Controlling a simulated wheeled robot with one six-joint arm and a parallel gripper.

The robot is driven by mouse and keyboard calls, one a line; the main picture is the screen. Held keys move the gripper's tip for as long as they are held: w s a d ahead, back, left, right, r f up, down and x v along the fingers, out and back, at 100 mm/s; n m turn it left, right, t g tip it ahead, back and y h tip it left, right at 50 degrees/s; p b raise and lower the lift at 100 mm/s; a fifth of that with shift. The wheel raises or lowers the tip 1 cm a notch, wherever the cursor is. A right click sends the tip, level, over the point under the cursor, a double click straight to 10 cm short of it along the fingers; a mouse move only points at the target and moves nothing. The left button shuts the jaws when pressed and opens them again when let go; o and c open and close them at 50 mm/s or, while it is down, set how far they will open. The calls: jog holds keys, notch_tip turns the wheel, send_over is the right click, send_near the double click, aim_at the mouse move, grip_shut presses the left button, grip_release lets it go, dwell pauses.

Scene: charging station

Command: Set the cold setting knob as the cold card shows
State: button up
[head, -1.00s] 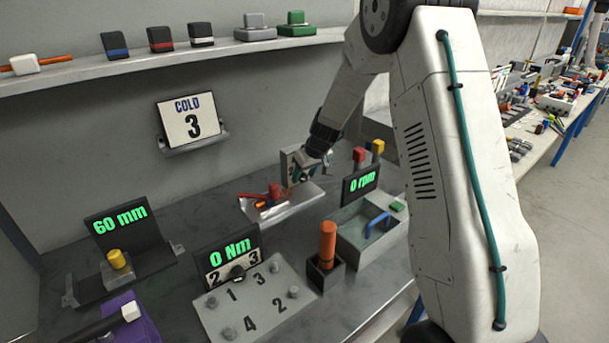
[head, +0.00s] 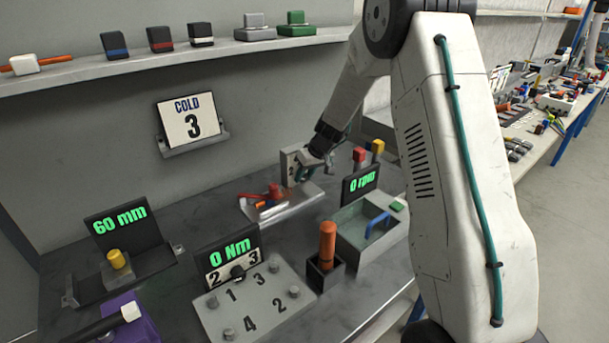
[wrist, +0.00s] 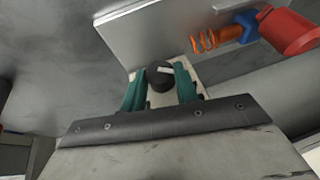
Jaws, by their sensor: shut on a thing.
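The cold card (head: 190,120), reading COLD 3, stands on a small ledge on the back wall. The cold setting knob (wrist: 158,76) is round and black with a white pointer mark, seen between my teal fingertips in the wrist view. My gripper (wrist: 160,90) is shut on it. In the head view my gripper (head: 308,172) is at the small upright grey plate (head: 291,160), whose dial is mostly hidden. Its knob and pointer cannot be read in the head view.
A metal tray (head: 290,211) with red, orange and blue parts lies just below my gripper. A 0 rpm display (head: 360,184), a grey bin (head: 350,243) and a 0 Nm display (head: 228,250) stand nearer. A shelf (head: 130,64) runs above.

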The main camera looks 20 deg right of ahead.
jog(key=y, duration=0.3)
jog(key=d+m+y, duration=0.1)
jog(key=y, duration=0.1)
jog(key=shift+w+f+g+y, duration=0.1)
jog(key=shift+f+g+y, duration=0.2)
jog(key=shift+g, duration=0.1)
jog(key=shift+d+f+m+y, duration=0.1)
jog(key=shift+m+y, duration=0.25)
jog(key=shift+y, duration=0.65)
jog(key=shift+d+f+m+y, duration=0.1)
jog(key=shift+m+y, duration=0.25)
jog(key=shift+y, duration=0.65)
jog(key=shift+a, duration=0.1)
jog(key=o, duration=1)
jog(key=v, duration=0.7)
jog(key=shift+d+r, duration=0.1)
jog(key=shift+d, duration=0.35)
